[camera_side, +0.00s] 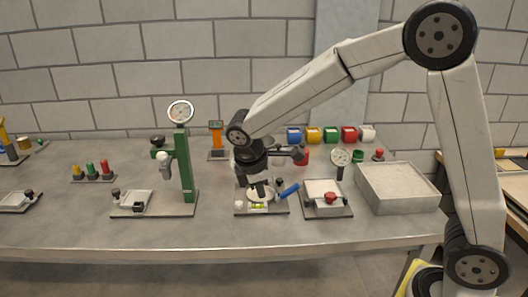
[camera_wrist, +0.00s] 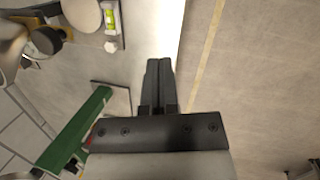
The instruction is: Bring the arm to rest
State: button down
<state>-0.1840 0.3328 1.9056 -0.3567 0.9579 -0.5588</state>
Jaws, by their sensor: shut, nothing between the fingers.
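My gripper (camera_side: 258,190) is at the middle of the bench in the side view, pointing down, in line with a small station with a pale round disc (camera_side: 262,197) and a yellow-green level vial (camera_side: 258,206). In the wrist view my gripper (camera_wrist: 160,68) has its two dark fingers together and empty, over the bench's front edge strip. The disc (camera_wrist: 82,14) and vial (camera_wrist: 110,17) lie up and left of the fingertips there, apart from them. The exact height above the bench is hard to tell.
A green column (camera_side: 184,165) with a dial stands left of my gripper. A blue-handled part (camera_side: 288,191), a small station with a red knob (camera_side: 330,198) and a grey sand box (camera_side: 398,187) stand to the right. Coloured drums line the back. Open floor (camera_wrist: 250,90) lies beyond the front edge.

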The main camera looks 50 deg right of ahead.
jog(key=s+d+f+m+t+y, duration=0.1)
jog(key=s+f+m, duration=0.2)
jog(key=s+m, duration=0.2)
jog(key=s+d+f+m+t+y, duration=0.1)
jog(key=s+f+m+y, duration=0.1)
jog(key=s+m, duration=0.4)
jog(key=shift+s+d+f, duration=0.3)
jog(key=shift+s+f, duration=0.1)
jog(key=shift+s, duration=0.85)
